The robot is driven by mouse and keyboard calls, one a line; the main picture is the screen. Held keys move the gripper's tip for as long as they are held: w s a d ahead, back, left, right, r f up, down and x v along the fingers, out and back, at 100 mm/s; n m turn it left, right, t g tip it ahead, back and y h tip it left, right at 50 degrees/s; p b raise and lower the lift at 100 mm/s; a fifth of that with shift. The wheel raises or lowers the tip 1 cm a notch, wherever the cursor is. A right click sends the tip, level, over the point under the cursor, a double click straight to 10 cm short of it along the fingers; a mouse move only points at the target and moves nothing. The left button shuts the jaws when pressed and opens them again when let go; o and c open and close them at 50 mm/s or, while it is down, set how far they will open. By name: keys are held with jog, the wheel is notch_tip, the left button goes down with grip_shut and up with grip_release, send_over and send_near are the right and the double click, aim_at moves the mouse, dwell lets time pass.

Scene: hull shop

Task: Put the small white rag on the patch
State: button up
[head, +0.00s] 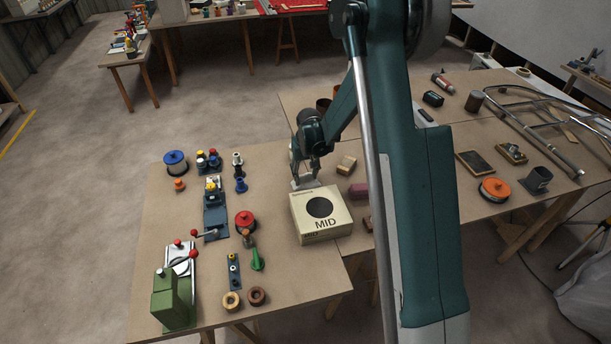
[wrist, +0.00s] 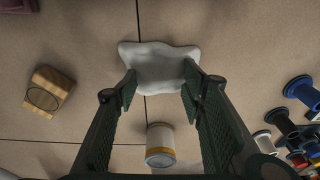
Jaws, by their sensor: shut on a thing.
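The small white rag (wrist: 158,66) is a pale, wavy-edged sheet at the fingertips of my gripper (wrist: 160,86) in the wrist view. My gripper is shut on it; the fingers stand apart on either side of the rag's edge. In the head view my gripper (head: 305,178) points down just behind the MID box, with the pale rag (head: 303,185) under it, partly hidden by the fingers and the box. I cannot tell whether the rag touches the table. I cannot clearly identify the patch in either view.
The cream MID box (head: 323,226) with a round dark hole stands close in front. A wooden block (wrist: 48,92) and a yellow-banded white pot (wrist: 160,146) are nearby. Spools and tools crowd the left table. The right table holds a dark framed panel (head: 475,163) and an orange reel (head: 494,189).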

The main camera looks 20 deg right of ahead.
aim_at(307, 182)
jog(key=shift+f, duration=0.1)
jog(key=o, duration=1.2)
jog(key=shift+s+r+p, duration=0.15)
jog(key=shift+s+r, duration=0.15)
jog(key=shift+r, duration=1.75)
jog(key=shift+s+r+p, duration=0.2)
jog(key=shift+s+r, duration=0.1)
jog(key=shift+r, duration=1.7)
jog(key=shift+s+r+p, duration=0.15)
jog(key=shift+s+r, duration=0.15)
jog(key=shift+r, duration=1.75)
